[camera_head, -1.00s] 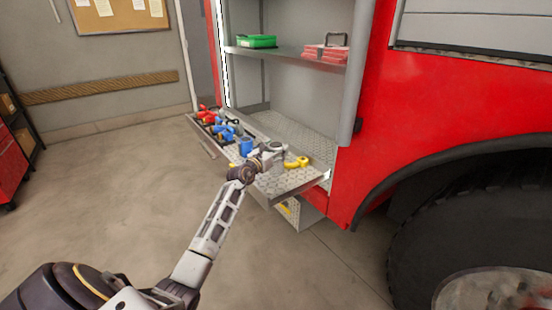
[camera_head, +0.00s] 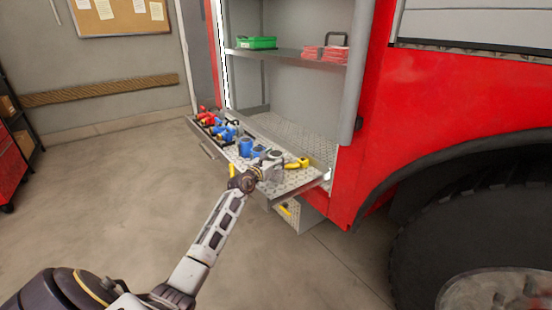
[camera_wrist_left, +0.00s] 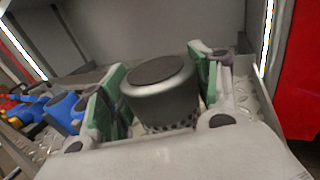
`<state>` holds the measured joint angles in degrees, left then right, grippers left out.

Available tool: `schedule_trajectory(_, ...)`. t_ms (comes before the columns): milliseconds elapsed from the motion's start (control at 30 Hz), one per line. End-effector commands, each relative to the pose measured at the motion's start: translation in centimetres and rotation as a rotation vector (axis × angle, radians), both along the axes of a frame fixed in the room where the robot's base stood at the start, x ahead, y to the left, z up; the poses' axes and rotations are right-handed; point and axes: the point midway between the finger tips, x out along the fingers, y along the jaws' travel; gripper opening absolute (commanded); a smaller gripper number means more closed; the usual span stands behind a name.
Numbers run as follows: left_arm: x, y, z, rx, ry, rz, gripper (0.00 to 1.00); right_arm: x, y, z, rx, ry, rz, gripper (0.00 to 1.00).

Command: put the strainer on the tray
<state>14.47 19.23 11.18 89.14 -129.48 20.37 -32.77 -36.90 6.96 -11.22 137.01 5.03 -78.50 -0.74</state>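The strainer (camera_wrist_left: 160,90) is a dark grey cylinder with a flat top and a checkered mesh band below. It sits between the green-padded fingers of my left gripper (camera_wrist_left: 160,95), the pads against its sides. In the head view the strainer (camera_head: 275,155) shows as a small grey round top beside my left gripper (camera_head: 271,168). The tray (camera_head: 290,184) is the metal tread-plate shelf pulled out from the red truck. The strainer is low over the tray's near part; I cannot tell whether its base touches. My right gripper is not in view.
Blue fittings (camera_head: 245,147) stand just left of the strainer, with red and blue ones farther along the tray. A yellow fitting (camera_head: 297,163) lies close on the right. A green case (camera_head: 256,42) and red items (camera_head: 325,54) are on the shelf above.

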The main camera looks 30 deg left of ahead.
Motion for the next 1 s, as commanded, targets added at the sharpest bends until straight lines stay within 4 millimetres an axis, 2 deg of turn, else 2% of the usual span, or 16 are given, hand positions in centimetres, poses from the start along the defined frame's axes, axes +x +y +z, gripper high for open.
schedule_trajectory(33,0.0,0.0,0.0,0.000,0.001,0.000,0.67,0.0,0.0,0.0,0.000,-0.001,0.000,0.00)
schedule_trajectory(167,0.0,0.0,0.0,0.000,0.001,0.000,0.83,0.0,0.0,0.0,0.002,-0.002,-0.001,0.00)
schedule_trajectory(633,0.0,0.0,0.3,-0.001,0.000,0.000,0.83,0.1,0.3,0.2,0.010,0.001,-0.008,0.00)
schedule_trajectory(1000,-1.9,0.0,0.2,-0.001,0.002,0.000,0.83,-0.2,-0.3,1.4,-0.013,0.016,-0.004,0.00)
